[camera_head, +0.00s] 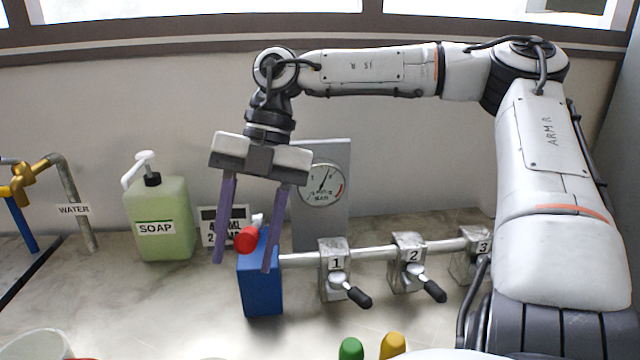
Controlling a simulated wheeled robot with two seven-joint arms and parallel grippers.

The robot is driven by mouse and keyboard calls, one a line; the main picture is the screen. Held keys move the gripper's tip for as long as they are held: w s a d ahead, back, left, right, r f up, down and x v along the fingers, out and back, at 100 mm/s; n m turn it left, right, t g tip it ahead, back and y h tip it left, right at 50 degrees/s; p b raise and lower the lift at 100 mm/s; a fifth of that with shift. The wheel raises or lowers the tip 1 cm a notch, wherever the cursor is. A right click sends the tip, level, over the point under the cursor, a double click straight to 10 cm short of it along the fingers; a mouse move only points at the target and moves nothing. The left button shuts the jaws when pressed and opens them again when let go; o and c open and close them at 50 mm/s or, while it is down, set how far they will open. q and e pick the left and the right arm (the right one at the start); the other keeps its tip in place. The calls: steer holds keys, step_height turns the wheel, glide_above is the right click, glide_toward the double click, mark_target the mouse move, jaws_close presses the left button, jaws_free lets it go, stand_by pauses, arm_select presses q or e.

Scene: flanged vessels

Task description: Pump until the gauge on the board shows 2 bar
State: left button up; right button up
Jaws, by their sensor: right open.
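The gauge (322,185) is a round white dial marked BAR on a grey board (333,151). Its needle points up and slightly right; the numbers are too small to read surely. Left of the board stands a blue block (262,290) with a red knob (246,239) on a pale stem at its top, which looks like the pump. My right gripper (243,266) points down, open, with one purple finger on each side of the red knob in this view. I cannot tell whether a finger touches it. My left gripper is not in view.
A pipe (375,253) runs right from the blue block through valves 1 (334,270), 2 (407,262) and 3 (470,262), with black-handled levers on 1 and 2. A soap bottle (163,215), a small sign (208,226) and a water tap (22,183) stand left. Green (351,349) and yellow (392,346) caps show in front.

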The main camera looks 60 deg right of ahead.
jaws_close()
stand_by(0.6)
